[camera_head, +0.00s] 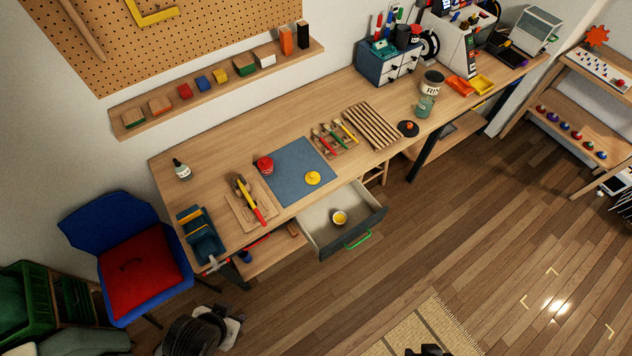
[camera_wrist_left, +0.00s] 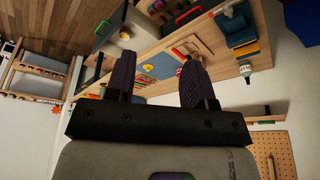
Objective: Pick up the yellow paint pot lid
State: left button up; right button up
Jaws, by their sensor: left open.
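The yellow paint pot lid (camera_head: 312,178) is a small round disc with a knob. It lies on the blue mat (camera_head: 289,160) on the workbench; it also shows small between the fingers in the left wrist view (camera_wrist_left: 148,68). A small pot with yellow inside (camera_head: 340,217) stands in the open drawer (camera_head: 318,229), below the mat. My left gripper (camera_wrist_left: 157,78) is open with nothing between its dark fingers, well away from the lid. In the head view, only a small dark part of it (camera_head: 430,350) shows at the bottom edge. My right gripper is not in view.
Brushes (camera_head: 335,136) and a slatted rack (camera_head: 372,127) lie to the right. The drawer juts out in front of the bench.

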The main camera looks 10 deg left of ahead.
pick_arm(q)
jog(key=o, duration=0.9)
jog(key=shift+a, duration=0.2)
